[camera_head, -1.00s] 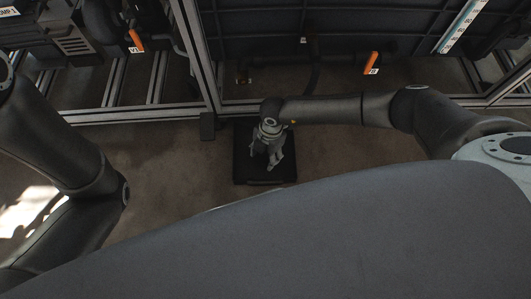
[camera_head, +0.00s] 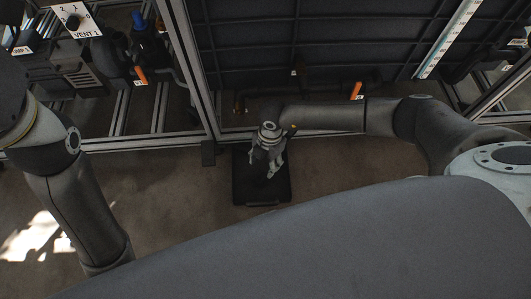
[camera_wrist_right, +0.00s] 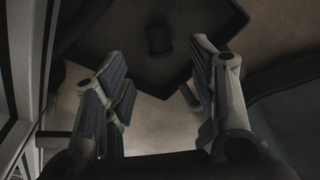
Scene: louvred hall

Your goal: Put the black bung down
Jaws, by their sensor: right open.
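The black bung (camera_wrist_right: 158,40) is a short dark cylinder in the right wrist view. It appears to stand upright on a black square tray (camera_wrist_right: 185,72), inside its raised rim. My right gripper (camera_wrist_right: 158,62) is open, with a finger on each side of the picture and nothing between them; the bung shows beyond the fingertips, apart from them. In the head view the right gripper (camera_head: 270,168) hangs over the tray (camera_head: 246,192). I cannot make out the bung there. My left arm is at the left, its gripper out of view.
A metal frame post (camera_head: 190,70) and a low rail (camera_head: 130,143) stand behind the tray. A dark ribbed panel (camera_head: 300,45), orange handles (camera_head: 356,90) and a VENT 1 knob plate (camera_head: 75,20) are at the back. The brown floor (camera_head: 180,190) beside the tray is clear.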

